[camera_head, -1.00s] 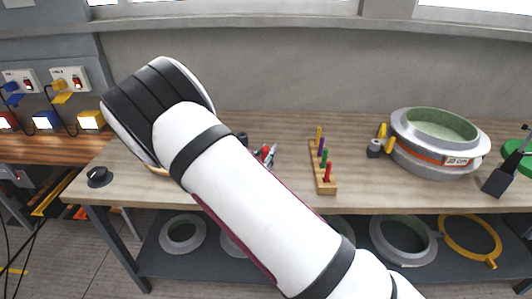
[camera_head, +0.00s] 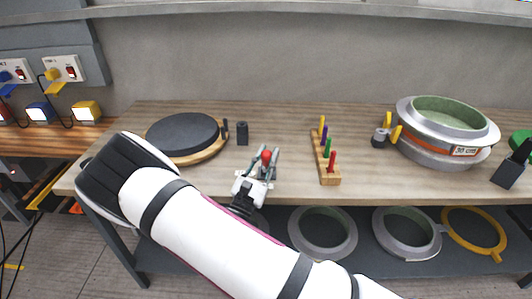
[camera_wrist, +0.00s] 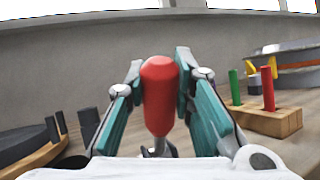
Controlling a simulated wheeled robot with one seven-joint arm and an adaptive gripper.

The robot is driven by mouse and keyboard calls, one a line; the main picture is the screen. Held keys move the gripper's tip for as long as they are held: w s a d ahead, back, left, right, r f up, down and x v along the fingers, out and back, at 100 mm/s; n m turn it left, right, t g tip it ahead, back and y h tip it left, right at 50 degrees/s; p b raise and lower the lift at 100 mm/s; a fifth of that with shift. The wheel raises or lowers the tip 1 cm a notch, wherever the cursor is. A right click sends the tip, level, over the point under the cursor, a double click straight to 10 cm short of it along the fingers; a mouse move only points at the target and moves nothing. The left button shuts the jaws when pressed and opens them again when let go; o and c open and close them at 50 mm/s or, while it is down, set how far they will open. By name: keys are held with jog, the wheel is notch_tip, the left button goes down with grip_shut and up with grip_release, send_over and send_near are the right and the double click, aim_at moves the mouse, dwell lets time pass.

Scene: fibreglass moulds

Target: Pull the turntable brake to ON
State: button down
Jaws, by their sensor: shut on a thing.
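The turntable (camera_head: 184,133) is a dark round disc on a wooden base at the left of the bench. The brake lever has a red knob (camera_head: 266,155), right of the turntable; the wrist view shows the knob (camera_wrist: 160,85) upright on a thin metal stem. My gripper (camera_head: 264,161) is shut on the red knob, with one teal-padded finger on each side. The stem's lower end is hidden behind my gripper in the wrist view. I cannot read any ON or OFF marking.
Black posts (camera_head: 242,134) stand between turntable and lever. A wooden rack (camera_head: 329,176) with coloured pegs is to the right. A ring-shaped mould (camera_head: 404,141) and grey tool (camera_head: 379,138) are further right. Round moulds (camera_head: 350,240) lie on the shelf below.

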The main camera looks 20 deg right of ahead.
jog(key=shift+s+a+f+m+t+h+b, duration=0.3)
jog(key=shift+s+f+m+h+b, duration=0.35)
jog(key=shift+h, duration=0.25)
jog(key=shift+r, duration=0.1)
jog(key=c, duration=1.3)
grip_release()
jog(key=shift+c, duration=0.2)
jog(key=v, duration=1.2)
